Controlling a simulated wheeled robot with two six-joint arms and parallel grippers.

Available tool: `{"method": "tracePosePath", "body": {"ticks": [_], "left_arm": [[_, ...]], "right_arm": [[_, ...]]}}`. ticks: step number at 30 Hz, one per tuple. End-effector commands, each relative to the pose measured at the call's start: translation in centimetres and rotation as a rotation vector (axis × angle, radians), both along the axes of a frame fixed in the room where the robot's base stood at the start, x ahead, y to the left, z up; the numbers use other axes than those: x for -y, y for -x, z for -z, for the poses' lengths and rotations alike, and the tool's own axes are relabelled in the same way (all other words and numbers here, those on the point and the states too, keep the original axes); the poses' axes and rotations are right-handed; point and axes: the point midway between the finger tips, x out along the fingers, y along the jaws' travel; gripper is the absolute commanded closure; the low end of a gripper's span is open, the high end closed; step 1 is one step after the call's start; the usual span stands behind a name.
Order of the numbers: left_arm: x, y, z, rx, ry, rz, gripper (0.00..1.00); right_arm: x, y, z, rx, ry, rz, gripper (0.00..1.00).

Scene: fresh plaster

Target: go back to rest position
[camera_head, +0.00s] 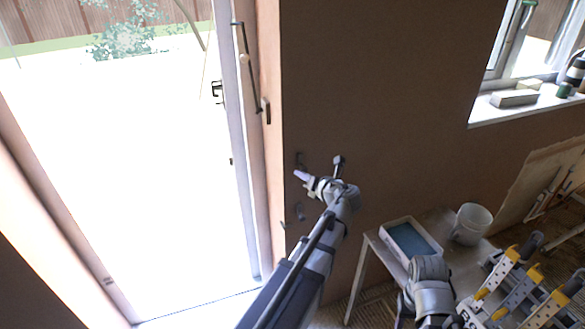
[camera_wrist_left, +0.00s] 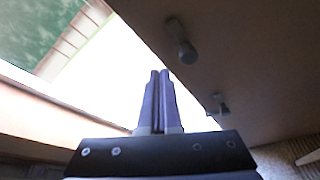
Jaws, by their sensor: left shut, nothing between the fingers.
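My left arm reaches up from the bottom middle of the head view. Its gripper (camera_head: 300,175) is in front of the brown plaster wall, just right of the open doorway. The gripper also shows in the left wrist view (camera_wrist_left: 158,75), with its two fingers together and nothing between them. Two wall pegs show in the left wrist view: one peg (camera_wrist_left: 182,42) is above and right of the fingertips, and a lower peg (camera_wrist_left: 218,103) is to their right. The fingers appear apart from both. A grey arm part of mine is at the lower right; my right gripper is not visible.
The door frame (camera_head: 235,130) is close left of my left arm. A small table (camera_head: 365,250) at right holds a tray with blue-grey contents (camera_head: 440,248) and a white bucket (camera_head: 471,223). Yellow-and-grey tools (camera_head: 515,275) stand at the lower right. A window sill (camera_head: 490,112) is above.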

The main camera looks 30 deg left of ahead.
Motion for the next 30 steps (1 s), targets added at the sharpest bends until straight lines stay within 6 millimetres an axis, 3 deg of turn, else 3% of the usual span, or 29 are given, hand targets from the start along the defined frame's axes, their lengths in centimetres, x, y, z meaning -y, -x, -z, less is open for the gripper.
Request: {"method": "tracePosePath", "body": {"ticks": [7,21,26,30], "left_arm": [[2.6,1.1,0.0,0.000,-0.001,-0.001,1.00],[3.2,1.5,0.3,0.015,0.022,-0.011,1.00],[5.2,3.1,2.5,0.164,0.232,-0.102,1.00],[8.7,5.8,5.9,0.374,0.547,-0.292,1.00]], "right_arm": [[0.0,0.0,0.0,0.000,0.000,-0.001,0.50],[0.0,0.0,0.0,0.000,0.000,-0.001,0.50],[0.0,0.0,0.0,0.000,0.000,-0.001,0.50],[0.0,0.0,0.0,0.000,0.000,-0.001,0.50]]}}
